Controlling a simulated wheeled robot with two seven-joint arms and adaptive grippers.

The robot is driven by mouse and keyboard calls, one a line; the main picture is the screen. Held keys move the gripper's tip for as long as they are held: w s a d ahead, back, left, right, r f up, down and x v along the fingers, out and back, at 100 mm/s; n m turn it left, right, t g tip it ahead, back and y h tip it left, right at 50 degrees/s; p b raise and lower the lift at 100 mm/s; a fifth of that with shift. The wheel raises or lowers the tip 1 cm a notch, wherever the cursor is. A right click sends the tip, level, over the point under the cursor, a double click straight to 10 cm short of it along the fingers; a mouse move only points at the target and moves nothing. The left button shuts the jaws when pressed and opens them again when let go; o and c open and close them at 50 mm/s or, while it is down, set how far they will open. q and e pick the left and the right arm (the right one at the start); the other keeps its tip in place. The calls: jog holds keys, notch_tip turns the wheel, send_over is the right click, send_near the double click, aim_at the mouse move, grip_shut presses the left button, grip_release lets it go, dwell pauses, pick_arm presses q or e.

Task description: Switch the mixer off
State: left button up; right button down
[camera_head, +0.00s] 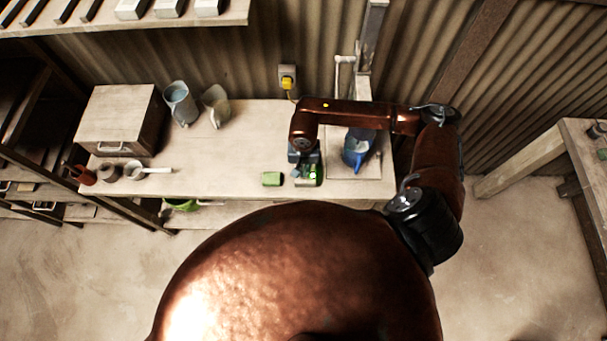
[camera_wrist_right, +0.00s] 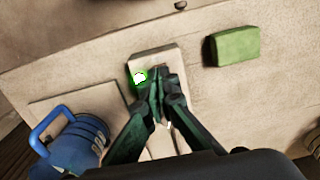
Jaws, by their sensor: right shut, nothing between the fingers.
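A pale, narrow box (camera_wrist_right: 150,57) with a bright glowing green light (camera_wrist_right: 139,77) lies on the bench, seen in the right wrist view. It looks like a switch box. My right gripper (camera_wrist_right: 158,78) is shut and empty, its fingertips over the box just beside the light. Whether they touch the box I cannot tell. In the head view my right gripper (camera_head: 306,170) points down at the bench and hides most of the box. A blue vessel with a handle (camera_wrist_right: 78,142), perhaps part of the mixer, stands beside it; it also shows in the head view (camera_head: 358,150). My left gripper is out of view.
A green block (camera_head: 272,179) lies on the bench left of my right gripper. Two jugs (camera_head: 180,102) (camera_head: 216,106), a drawer box (camera_head: 118,120) and small pots stand further left. A yellow plug (camera_head: 287,83) sits in the wall socket. The middle of the bench is clear.

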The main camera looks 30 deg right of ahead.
dwell(0.4)
jog(key=shift+f, duration=0.15)
jog(key=shift+f+b, duration=1.05)
jog(key=shift+b, duration=0.15)
dwell(0.4)
jog(key=shift+r, duration=0.1)
jog(key=shift+r+p, duration=1.15)
jog(key=shift+r, duration=2.3)
